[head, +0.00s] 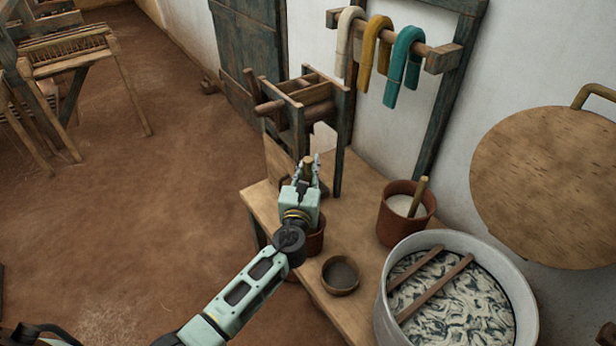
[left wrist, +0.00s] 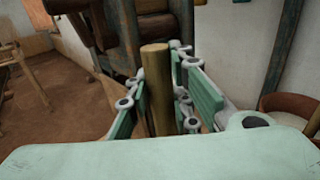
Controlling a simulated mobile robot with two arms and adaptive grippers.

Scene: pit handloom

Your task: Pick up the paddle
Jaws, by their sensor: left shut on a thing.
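My left gripper (head: 308,176) is above the near left part of the wooden table (head: 337,307). It is shut on the paddle (head: 307,163), of which a brown, round wooden handle shows. In the left wrist view the handle (left wrist: 156,88) stands upright between the two green finger pads. The paddle's lower end is hidden behind my gripper and wrist. A reddish-brown pot (head: 316,240) is partly hidden below my wrist; I cannot tell whether the paddle is in it. My right gripper is not in view.
A second pot (head: 393,225) holds white stuff and a wooden stick (head: 418,196). A small bowl (head: 340,275) and a large metal tub (head: 383,318) are on the right. A wooden frame with rollers (head: 298,105) stands behind my gripper.

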